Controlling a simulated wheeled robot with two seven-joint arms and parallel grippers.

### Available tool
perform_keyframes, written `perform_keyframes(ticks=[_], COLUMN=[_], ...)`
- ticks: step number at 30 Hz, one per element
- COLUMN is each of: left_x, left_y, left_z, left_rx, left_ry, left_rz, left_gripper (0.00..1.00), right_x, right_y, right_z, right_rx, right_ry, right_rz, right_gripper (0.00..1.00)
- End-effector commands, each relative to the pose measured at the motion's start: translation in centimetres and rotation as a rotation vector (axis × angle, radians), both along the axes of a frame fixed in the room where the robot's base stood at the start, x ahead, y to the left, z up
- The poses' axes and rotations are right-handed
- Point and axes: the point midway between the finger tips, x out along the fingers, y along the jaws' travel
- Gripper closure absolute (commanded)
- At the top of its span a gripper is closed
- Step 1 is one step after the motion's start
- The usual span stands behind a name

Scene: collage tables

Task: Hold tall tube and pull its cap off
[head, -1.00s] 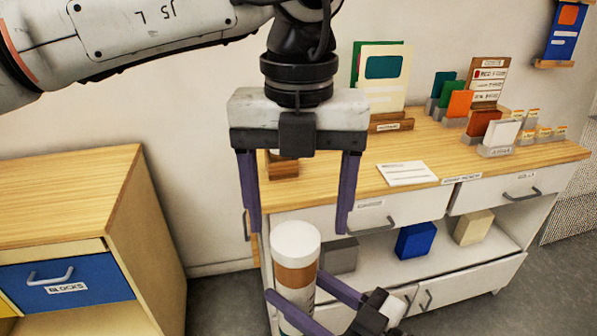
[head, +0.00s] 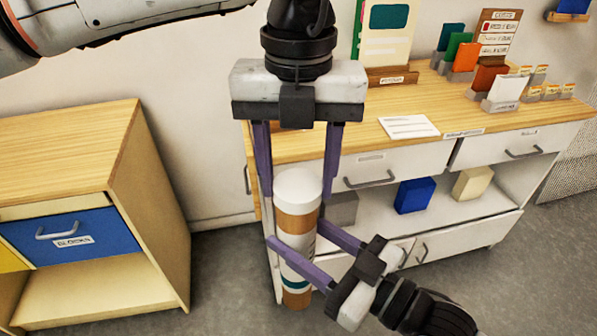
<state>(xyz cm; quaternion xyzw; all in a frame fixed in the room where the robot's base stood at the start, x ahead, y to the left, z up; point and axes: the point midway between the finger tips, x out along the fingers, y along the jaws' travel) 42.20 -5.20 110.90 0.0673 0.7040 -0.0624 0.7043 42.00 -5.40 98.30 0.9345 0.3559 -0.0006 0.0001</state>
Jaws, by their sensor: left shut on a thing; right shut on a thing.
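The tall tube (head: 296,224) stands upright in the air in the head view, brown with a white label and a teal band. Its white cap (head: 299,183) sits on its top end. My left gripper (head: 297,191) points straight down from above, with its purple fingers shut on the cap from both sides. My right gripper (head: 295,238) comes in from the lower right and is shut around the tube's body below the cap. The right fingers hide part of the tube.
A wooden-topped cabinet (head: 360,160) with drawers stands behind, holding cards and books on top and a blue block (head: 415,195) and a cream block (head: 472,183) on its shelf. A low wooden unit (head: 70,150) with a blue drawer (head: 70,238) stands at left. Grey floor lies between.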

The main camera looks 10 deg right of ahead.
Motion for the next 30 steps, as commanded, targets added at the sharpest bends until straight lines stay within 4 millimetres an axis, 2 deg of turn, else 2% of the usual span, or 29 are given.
perform_keyframes(ticks=[14,30], left_x=[0.0,0.0], left_y=[-0.2,-0.2], left_z=[0.2,2.1], left_rx=[-0.005,-0.007], left_ry=[-0.001,-0.004], left_rz=[-0.002,-0.001], left_gripper=[0.77,0.77], right_x=[-0.1,-0.1], right_y=[0.1,0.1], right_z=[0.1,-0.2], right_rx=[-0.001,-0.005], right_ry=[-0.002,0.002], right_rz=[0.002,0.002], right_gripper=[0.95,0.95])
